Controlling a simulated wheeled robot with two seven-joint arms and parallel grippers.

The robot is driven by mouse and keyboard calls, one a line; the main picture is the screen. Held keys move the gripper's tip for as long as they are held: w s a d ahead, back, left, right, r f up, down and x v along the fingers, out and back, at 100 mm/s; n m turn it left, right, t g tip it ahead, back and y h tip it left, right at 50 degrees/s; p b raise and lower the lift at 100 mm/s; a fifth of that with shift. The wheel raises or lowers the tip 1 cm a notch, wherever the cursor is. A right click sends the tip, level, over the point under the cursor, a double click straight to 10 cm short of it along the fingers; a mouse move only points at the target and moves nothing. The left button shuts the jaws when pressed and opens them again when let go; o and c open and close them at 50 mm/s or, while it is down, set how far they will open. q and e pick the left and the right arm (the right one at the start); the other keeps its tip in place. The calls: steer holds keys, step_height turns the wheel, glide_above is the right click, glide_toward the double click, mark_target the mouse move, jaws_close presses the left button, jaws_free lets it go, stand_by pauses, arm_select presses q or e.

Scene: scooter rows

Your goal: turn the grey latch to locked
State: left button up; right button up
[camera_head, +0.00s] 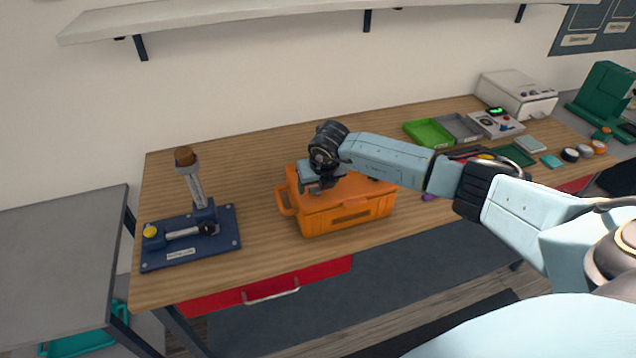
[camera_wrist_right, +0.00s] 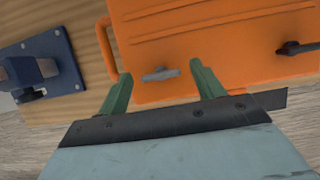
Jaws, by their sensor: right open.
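An orange case (camera_head: 345,215) with a side handle stands on the wooden bench, its lid closed. In the right wrist view the orange case (camera_wrist_right: 220,25) fills the upper right, and a small grey latch (camera_wrist_right: 161,74) lies across its lid near the edge. My right gripper (camera_wrist_right: 160,80) is open, its two green fingers on either side of the grey latch. I cannot tell whether the fingers touch it. In the head view my right gripper (camera_head: 318,188) is over the case's left part and hides the latch. My left gripper is not in view.
A blue clamp fixture (camera_head: 190,235) stands at the bench's left. Green (camera_head: 428,132) and grey trays (camera_head: 459,127) lie beyond my right arm. Bare wood separates fixture and case.

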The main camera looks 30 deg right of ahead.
steer(key=shift+c, duration=0.2)
steer(key=c, duration=0.9)
steer(key=shift+c, duration=0.3)
